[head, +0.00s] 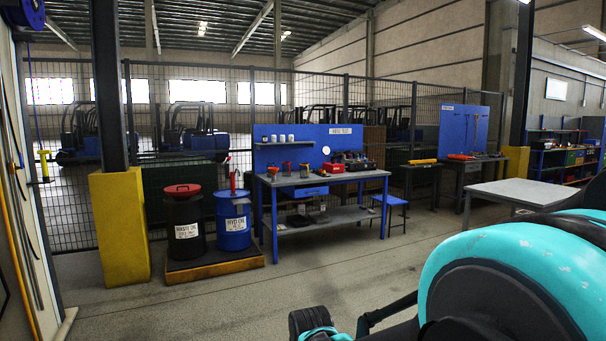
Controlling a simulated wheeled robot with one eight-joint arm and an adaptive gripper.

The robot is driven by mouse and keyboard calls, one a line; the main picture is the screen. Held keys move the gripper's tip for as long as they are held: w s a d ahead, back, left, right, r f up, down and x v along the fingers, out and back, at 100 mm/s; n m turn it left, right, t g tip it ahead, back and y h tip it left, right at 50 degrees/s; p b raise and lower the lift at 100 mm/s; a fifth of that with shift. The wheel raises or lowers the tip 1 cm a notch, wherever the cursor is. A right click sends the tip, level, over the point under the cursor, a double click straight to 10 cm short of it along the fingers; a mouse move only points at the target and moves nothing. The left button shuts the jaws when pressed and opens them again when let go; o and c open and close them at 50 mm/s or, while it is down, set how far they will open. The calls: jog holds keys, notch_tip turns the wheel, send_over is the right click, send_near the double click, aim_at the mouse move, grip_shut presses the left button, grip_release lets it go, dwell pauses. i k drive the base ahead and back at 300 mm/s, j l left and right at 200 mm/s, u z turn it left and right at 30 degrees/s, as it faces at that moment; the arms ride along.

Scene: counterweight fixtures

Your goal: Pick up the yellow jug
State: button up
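I cannot pick out a yellow jug for certain in the head view. The blue workbench (330,178) in the middle carries several small red, orange and dark items, too small to identify. A long yellow item (423,161) lies on the dark bench to its right, and it does not look like a jug. Teal and black parts of my own arm fill the lower right and reach to the bottom middle. The fingertips of my gripper cannot be made out.
A black drum (184,232) with a red lid and a blue drum (233,222) stand on a low pallet (216,265). A yellow-based post (119,230) stands left of them. A grey table (515,193) is at right. The floor (270,295) in front is clear.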

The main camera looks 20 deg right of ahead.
aim_at(304, 168)
jog(key=i+l+z, duration=0.3)
jog(key=i, duration=0.9)
jog(key=i+l+z, duration=0.1)
jog(key=i+z, duration=0.25)
jog(key=i, duration=2.9)
